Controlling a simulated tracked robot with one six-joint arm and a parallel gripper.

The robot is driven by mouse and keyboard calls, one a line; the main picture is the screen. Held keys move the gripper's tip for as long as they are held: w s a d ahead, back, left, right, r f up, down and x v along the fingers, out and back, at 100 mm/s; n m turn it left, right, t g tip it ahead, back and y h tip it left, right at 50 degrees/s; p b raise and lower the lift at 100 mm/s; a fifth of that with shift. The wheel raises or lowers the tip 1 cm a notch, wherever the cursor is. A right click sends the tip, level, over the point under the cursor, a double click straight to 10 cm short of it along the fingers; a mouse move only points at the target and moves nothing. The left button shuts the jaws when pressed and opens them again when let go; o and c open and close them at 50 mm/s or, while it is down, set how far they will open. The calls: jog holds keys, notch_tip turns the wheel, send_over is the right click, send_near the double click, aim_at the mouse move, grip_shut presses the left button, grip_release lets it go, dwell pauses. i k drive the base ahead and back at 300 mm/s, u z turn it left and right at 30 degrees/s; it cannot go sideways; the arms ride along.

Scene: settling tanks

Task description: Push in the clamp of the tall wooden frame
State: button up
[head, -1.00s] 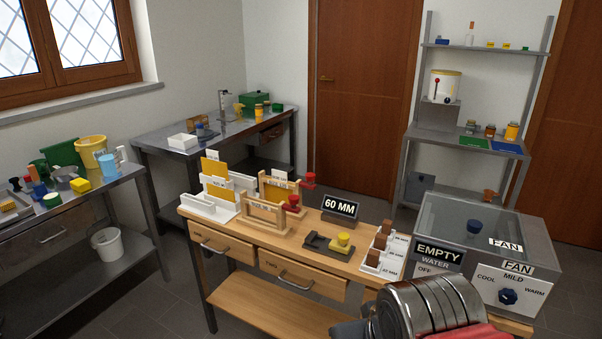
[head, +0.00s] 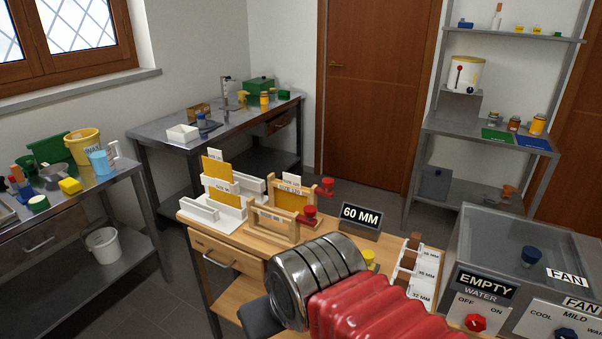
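Two wooden frames stand upright on the wooden bench, each with a red clamp knob at its right end. The front frame (head: 271,222) has its red clamp (head: 309,211) sticking out to the right. The rear frame (head: 290,200) holds a yellow panel and has its red clamp (head: 327,185) at its upper right. I cannot tell for sure which frame is the taller one, and their small labels are hard to read. My arm's silver and red ribbed links fill the lower middle, in front of the frames. My gripper's fingers do not show.
A white rack (head: 225,210) with yellow panels stands left of the frames. A "60 MM" sign (head: 361,216) stands to their right. A yellow knob (head: 368,257) is mostly hidden by my arm. A grey box with a glass lid (head: 530,250) is at the right.

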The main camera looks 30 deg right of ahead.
aim_at(327, 182)
jog(key=u, duration=0.05)
jog(key=i, duration=0.85)
jog(key=z, duration=0.25)
